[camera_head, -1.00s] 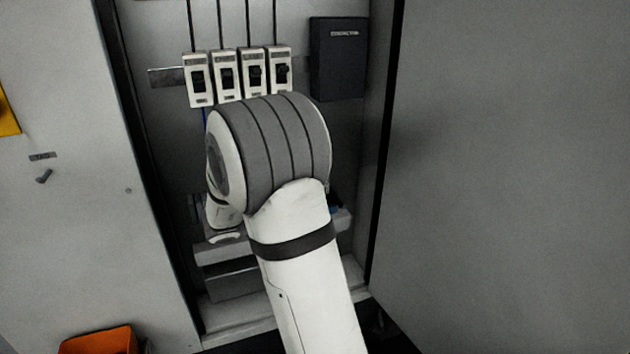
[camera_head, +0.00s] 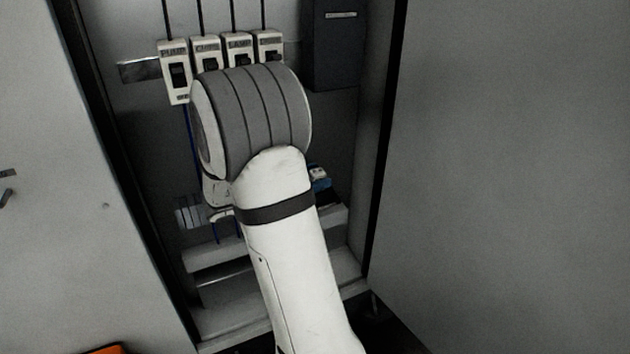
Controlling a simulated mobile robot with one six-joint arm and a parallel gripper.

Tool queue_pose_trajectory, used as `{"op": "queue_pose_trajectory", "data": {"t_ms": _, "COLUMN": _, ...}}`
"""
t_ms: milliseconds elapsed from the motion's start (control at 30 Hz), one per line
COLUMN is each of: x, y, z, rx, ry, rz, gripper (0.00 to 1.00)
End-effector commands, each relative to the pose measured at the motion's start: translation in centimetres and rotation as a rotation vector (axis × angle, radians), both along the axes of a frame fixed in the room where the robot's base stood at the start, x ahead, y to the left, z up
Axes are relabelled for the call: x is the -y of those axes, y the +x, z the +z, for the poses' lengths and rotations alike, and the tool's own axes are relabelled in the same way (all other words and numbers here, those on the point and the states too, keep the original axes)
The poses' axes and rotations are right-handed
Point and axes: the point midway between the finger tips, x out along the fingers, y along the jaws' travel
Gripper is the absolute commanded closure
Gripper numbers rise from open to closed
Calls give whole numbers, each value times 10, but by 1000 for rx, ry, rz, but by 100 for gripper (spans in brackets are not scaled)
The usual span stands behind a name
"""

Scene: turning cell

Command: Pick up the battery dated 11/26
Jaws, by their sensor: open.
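No battery with a readable 11/26 date shows. A small blue and pale object (camera_head: 319,177) peeks out to the right of my arm, above the ledge in the open cabinet. I cannot tell what it is, and most of it is hidden. My arm reaches into the cabinet and covers its middle. My gripper is hidden behind the arm.
A row of several labelled breaker switches (camera_head: 179,70) sits on a rail at the back. A dark box (camera_head: 335,45) hangs to their right. A pale ledge (camera_head: 212,254) crosses the cabinet low down. A large grey panel (camera_head: 510,180) stands at right. An orange object (camera_head: 108,349) shows at bottom left.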

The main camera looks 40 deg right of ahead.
Motion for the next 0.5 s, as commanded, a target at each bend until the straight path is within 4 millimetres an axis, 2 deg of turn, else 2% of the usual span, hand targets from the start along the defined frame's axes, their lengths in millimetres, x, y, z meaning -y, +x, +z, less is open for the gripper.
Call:
{"op": "queue_pose_trajectory", "data": {"t_ms": 100, "x": 19, "y": -6, "z": 2, "rx": 0, "ry": 0, "rz": -8, "gripper": 47}}
{"op": "queue_pose_trajectory", "data": {"t_ms": 200, "x": 27, "y": -7, "z": 1, "rx": 1, "ry": 0, "rz": -6, "gripper": 47}}
{"op": "queue_pose_trajectory", "data": {"t_ms": 433, "x": 29, "y": -8, "z": 0, "rx": 1, "ry": 0, "rz": -6, "gripper": 47}}
{"op": "queue_pose_trajectory", "data": {"t_ms": 500, "x": 29, "y": -8, "z": 0, "rx": 1, "ry": 0, "rz": -6, "gripper": 52}}
